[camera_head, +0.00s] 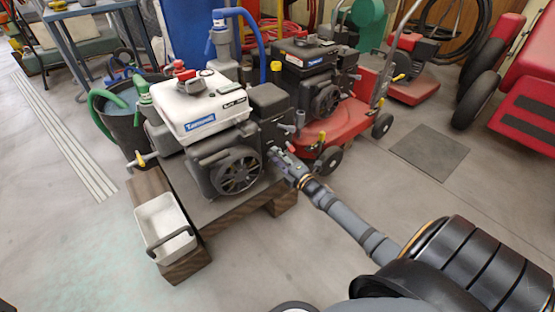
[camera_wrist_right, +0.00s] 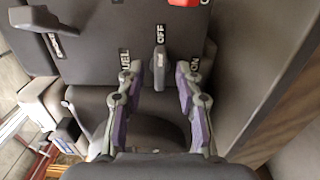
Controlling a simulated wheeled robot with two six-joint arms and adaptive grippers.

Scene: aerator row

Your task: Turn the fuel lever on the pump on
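The pump (camera_head: 205,110) has a white tank and a black engine and stands on a wooden-beamed platform. My right gripper (camera_head: 282,160) reaches the engine's right side. In the right wrist view the grey fuel lever (camera_wrist_right: 159,70) sits beside the FUEL label, in line with the OFF mark; the ON mark is to its right. My right gripper (camera_wrist_right: 160,72) is open, with one finger on each side of the lever and a visible gap to both. The lever is too small to make out in the head view. My left gripper is not in view.
A second lever (camera_wrist_right: 38,18) is at the panel's upper left, and part of a red control (camera_wrist_right: 267,3) shows at the top. A white tray (camera_head: 164,228) sits at the platform's front. A red machine (camera_head: 335,125) stands close behind my right gripper. The floor at front left is clear.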

